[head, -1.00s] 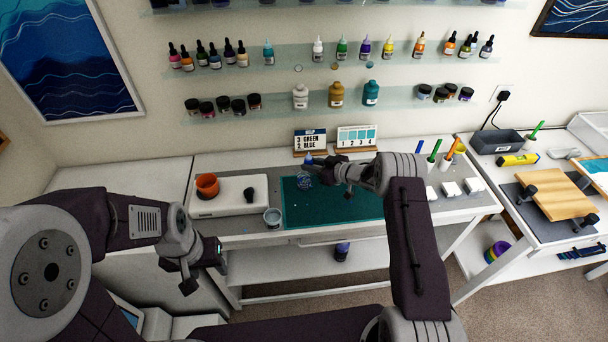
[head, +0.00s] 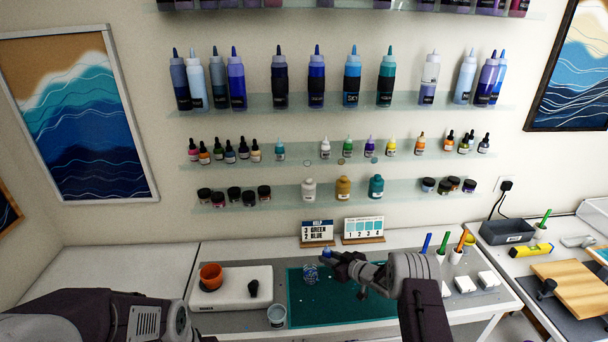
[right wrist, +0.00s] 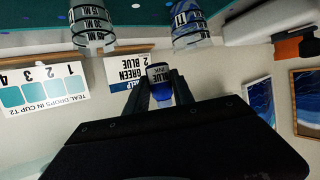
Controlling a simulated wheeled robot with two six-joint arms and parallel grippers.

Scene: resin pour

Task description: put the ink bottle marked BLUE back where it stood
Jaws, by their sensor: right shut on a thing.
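My right gripper (head: 332,257) is above the green mat, in front of the sign cards. It is shut on a small bottle with a blue cap (head: 326,254). In the right wrist view the bottle (right wrist: 159,76) has a white label reading BLUE INK, and the jaws (right wrist: 160,92) are on both sides of it. The upper small-bottle shelf (head: 300,157) holds several ink bottles. My left gripper is outside the frame.
Two sign cards (head: 317,232) (head: 363,229) stand behind. Below the ink shelf, a lower shelf (head: 290,194) holds jars and bottles.

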